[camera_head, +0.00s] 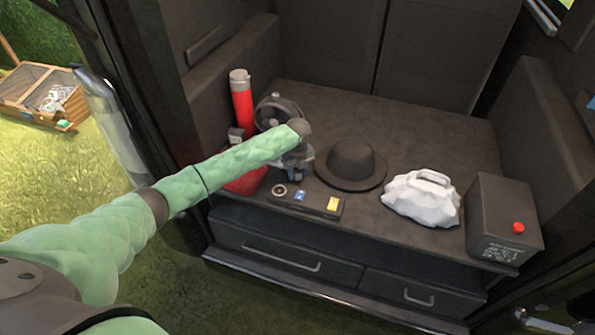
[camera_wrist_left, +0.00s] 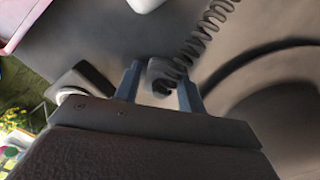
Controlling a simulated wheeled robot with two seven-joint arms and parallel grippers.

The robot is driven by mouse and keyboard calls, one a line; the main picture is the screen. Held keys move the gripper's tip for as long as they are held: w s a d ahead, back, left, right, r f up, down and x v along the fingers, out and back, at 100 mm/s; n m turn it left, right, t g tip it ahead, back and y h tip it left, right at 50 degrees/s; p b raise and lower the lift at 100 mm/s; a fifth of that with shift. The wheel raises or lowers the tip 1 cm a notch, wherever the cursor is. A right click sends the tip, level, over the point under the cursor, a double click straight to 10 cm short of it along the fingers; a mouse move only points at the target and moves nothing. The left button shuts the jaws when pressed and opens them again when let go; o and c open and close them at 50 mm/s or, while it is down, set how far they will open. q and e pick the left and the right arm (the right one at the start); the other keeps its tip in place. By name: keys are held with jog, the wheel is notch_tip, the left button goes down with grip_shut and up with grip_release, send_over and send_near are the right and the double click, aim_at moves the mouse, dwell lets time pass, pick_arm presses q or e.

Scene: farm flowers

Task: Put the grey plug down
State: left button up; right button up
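The grey plug (camera_wrist_left: 160,72), with a grey coiled cord (camera_wrist_left: 200,30), sits between the two blue-grey fingers of my left gripper (camera_wrist_left: 160,92) in the left wrist view. The fingers appear closed on its sides. In the head view my left gripper (camera_head: 296,174) points down over the left part of the dark cargo floor, behind a flat black panel (camera_head: 318,204) and left of the hat. My arm hides most of the plug there. I cannot tell whether the plug touches the surface. My right gripper is not in view.
A black hat (camera_head: 352,160), a white bag (camera_head: 421,197) and a black box with a red button (camera_head: 505,218) stand to the right. A red cylinder (camera_head: 243,103) and a round grey device (camera_head: 280,108) stand behind. Bare floor (camera_head: 415,135) lies behind the hat.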

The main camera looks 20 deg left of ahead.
pick_arm(q)
jog(key=shift+o, duration=0.9)
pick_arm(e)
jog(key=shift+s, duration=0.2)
pick_arm(q)
jog(key=shift+r, duration=0.9)
notch_tip(320, 180, up, 11)
jog(key=b, duration=0.2)
jog(key=shift+r+b, duration=0.2)
jog(key=shift+b, duration=0.15)
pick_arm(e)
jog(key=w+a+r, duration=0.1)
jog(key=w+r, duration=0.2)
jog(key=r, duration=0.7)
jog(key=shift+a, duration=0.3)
